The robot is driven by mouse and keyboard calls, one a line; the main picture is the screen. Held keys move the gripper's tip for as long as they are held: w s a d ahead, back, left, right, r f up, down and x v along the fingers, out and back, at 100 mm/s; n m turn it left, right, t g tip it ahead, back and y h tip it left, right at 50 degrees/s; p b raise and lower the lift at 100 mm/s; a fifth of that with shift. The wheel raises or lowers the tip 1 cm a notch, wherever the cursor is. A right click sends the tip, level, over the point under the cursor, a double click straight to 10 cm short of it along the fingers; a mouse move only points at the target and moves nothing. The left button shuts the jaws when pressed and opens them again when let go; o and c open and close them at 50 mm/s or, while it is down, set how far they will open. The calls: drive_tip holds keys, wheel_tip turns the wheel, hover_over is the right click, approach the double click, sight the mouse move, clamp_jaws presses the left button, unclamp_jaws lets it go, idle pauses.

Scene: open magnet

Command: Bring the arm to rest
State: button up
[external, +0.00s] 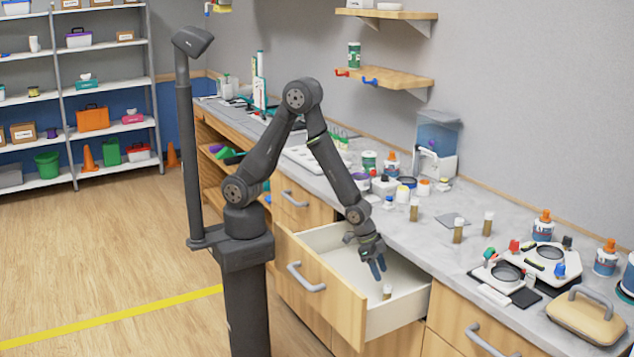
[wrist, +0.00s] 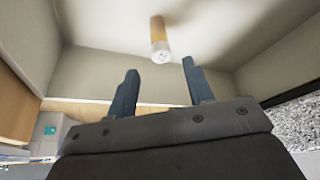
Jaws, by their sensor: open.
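My gripper (external: 377,269) reaches down into an open drawer (external: 335,283) below the counter. In the wrist view its two blue fingers (wrist: 158,88) stand apart with nothing between them. A small brown vial with a pale cap (external: 387,291) is in the drawer, just beyond and below the fingertips. The vial also shows in the wrist view (wrist: 158,38), beyond the fingers and apart from them. The rest of my arm is bent over the counter's front edge.
The drawer's walls surround my gripper. Several brown vials (external: 458,231) stand on the counter (external: 425,238) above the drawer. White devices (external: 545,262), bottles and a tan case (external: 585,316) stand at right. Wall shelves (external: 385,78) hang behind. The floor at left is clear.

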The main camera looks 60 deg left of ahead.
drive_tip(key=x, duration=1.2)
drive_tip(key=shift+a, duration=0.15)
drive_tip(key=shift+r, duration=0.1)
